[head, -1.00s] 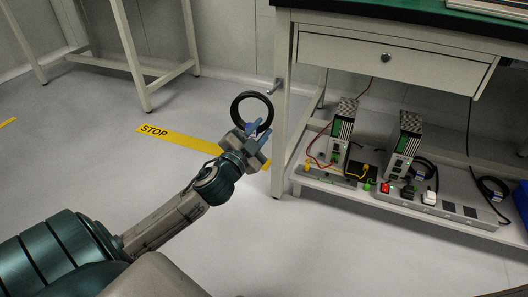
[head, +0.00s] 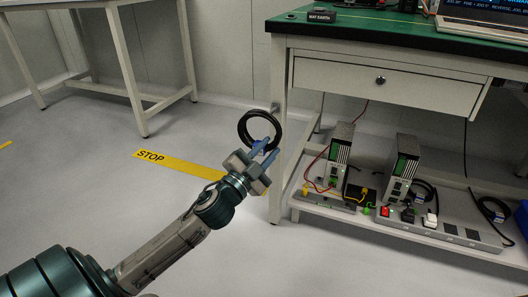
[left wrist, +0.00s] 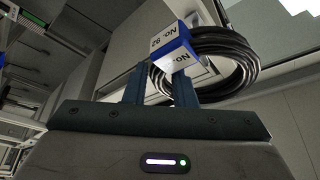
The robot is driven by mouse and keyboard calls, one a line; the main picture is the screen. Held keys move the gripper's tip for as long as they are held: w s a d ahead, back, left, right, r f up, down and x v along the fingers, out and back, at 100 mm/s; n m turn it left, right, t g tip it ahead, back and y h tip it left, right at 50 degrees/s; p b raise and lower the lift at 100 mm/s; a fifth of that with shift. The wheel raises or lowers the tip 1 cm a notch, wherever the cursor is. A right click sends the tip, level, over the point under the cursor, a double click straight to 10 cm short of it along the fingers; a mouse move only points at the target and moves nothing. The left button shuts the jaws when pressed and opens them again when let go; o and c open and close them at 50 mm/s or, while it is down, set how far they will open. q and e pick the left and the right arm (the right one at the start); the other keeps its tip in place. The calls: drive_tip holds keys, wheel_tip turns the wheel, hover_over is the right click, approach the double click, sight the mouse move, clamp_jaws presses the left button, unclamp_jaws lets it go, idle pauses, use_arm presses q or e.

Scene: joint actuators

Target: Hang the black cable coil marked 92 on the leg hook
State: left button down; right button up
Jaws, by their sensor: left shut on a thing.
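The black cable coil (head: 241,130) is a ring held up at the left edge of the bench's front leg (head: 278,172). In the left wrist view, the coil (left wrist: 247,72) carries a blue and white tag (left wrist: 173,52) reading No. 92. My left gripper (head: 264,147) is shut on the coil at its tag; its blue fingers (left wrist: 160,84) also show in the left wrist view. The leg hook (head: 273,107) sticks out from the leg at the coil's upper right rim. I cannot tell whether the ring is around it. My right gripper is not in view.
The workbench (head: 385,38) has a drawer (head: 385,78) and a low shelf (head: 420,232) with a power strip and two drive units (head: 340,150). Another table frame (head: 133,70) stands at the back left. The floor by the STOP strip (head: 185,165) is clear.

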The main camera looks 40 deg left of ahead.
use_arm(q)
drive_tip(key=shift+w+a+p, duration=0.2)
drive_tip(key=shift+w+p, duration=0.25)
drive_tip(key=shift+w, duration=0.4)
drive_tip(key=shift+w+a+p, duration=0.2)
drive_tip(key=shift+w+p, duration=0.2)
drive_tip(key=shift+w, duration=0.4)
drive_tip(key=shift+w+a+p, duration=0.2)
drive_tip(key=shift+w+p, duration=0.25)
drive_tip(key=shift+w, duration=0.4)
drive_tip(key=shift+w+a+f, duration=0.15)
drive_tip(key=shift+w+f, duration=0.5)
drive_tip(key=c, duration=1.1)
unclamp_jaws()
drive_tip(key=shift+f, duration=0.1)
drive_tip(key=shift+b+v, duration=2.4)
drive_tip(key=shift+v, duration=3)
